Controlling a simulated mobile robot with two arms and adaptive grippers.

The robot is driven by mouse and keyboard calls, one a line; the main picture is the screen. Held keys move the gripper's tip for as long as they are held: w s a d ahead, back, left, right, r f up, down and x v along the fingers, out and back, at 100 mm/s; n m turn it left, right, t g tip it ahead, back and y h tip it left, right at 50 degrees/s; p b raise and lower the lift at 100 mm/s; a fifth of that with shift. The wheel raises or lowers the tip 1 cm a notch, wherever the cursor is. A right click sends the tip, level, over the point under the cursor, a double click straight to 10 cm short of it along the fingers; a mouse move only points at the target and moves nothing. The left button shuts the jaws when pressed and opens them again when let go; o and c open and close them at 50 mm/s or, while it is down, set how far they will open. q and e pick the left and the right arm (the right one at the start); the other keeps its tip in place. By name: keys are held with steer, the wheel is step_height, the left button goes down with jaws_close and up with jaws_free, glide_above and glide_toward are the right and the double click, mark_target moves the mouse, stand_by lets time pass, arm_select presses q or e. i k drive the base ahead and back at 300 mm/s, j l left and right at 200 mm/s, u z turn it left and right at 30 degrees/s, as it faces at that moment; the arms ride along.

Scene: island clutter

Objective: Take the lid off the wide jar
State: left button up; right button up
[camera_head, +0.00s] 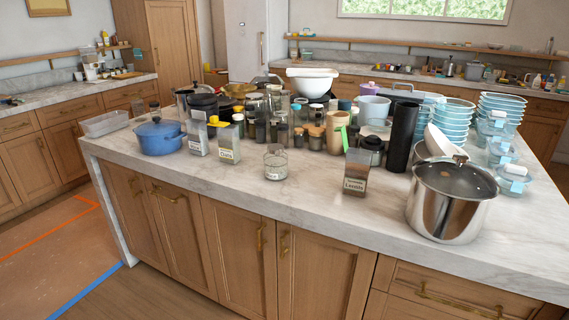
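Two jars on the marble-topped island (320,205) could be the wide jar; I cannot tell which it is. One is a short clear glass jar (276,164) with a pale label, standing alone near the front edge; whether it has a lid is too small to tell. The other is a squat jar (373,152) with a dark lid (373,143), behind a label-bearing canister (356,172) and left of a tall black cylinder (402,137). Neither of my grippers shows in the head view.
A steel pot (447,213) stands at the front right, near stacked blue-rimmed containers (453,120). A blue pot (159,138) and labelled canisters (228,143) stand at the left. Many jars crowd the middle behind. The island's front strip is mostly clear.

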mark_target(275, 167)
steer(key=i+l+u, duration=0.15)
steer(key=i, duration=0.75)
